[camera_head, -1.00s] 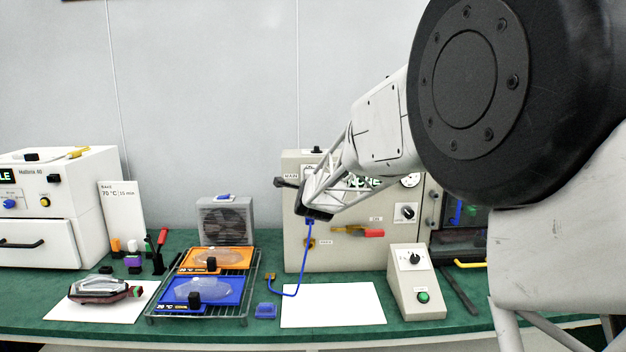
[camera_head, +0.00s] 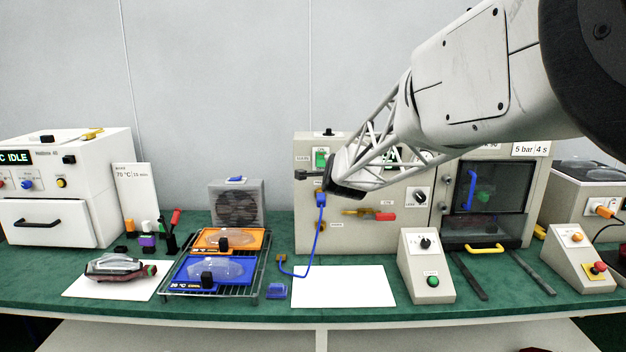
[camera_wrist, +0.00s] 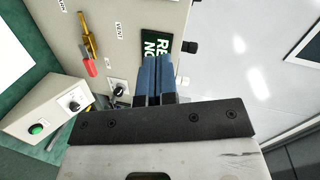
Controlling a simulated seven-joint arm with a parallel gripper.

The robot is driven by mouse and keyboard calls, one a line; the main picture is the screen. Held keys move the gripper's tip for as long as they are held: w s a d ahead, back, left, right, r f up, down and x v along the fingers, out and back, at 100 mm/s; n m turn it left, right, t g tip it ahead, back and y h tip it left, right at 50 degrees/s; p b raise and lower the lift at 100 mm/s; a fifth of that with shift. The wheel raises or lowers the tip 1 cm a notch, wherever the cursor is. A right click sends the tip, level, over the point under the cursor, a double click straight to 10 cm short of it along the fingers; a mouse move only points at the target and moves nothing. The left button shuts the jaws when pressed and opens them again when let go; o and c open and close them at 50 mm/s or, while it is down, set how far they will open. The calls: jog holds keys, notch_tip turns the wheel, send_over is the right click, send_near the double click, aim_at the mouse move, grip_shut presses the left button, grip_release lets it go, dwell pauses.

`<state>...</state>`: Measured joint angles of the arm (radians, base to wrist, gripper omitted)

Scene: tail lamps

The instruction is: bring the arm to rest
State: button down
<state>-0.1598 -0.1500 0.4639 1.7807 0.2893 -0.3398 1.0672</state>
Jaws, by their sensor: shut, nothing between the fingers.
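My gripper (camera_wrist: 153,78) shows in the wrist view with its two blue fingers side by side, closed and empty. They point across the front of a beige panel box, towards a dark display with green letters (camera_wrist: 158,45) that they partly overlap. In the head view my arm reaches in from the upper right and its dark end hangs in front of the beige box (camera_head: 312,242). The fingers are not clearly visible there. It is hard to tell how far the arm end is from the box.
A blue cable (camera_head: 319,232) runs down from the box beside my arm end. A control box (camera_head: 427,268) and a glass-fronted chamber (camera_head: 490,187) stand to the right. A wire rack (camera_head: 255,275) with orange and blue trays and a lamp (camera_head: 115,267) are left. A white mat (camera_head: 343,286) is clear.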

jog(key=s+d+f+n+g, duration=0.4)
jog(key=s, duration=1.3)
jog(key=s+d+f+n+g+h, duration=0.1)
jog(key=s+d+f+n+g, duration=0.3)
jog(key=s, duration=1.4)
jog(key=s+d+f+n+g, duration=0.4)
jog(key=s+n+g, duration=0.1)
jog(key=s, duration=1.3)
jog(key=shift+s+n, duration=0.25)
jog(key=shift+n, duration=0.35)
jog(key=c, duration=1.8)
grip_release()
jog(key=shift+c, duration=0.2)
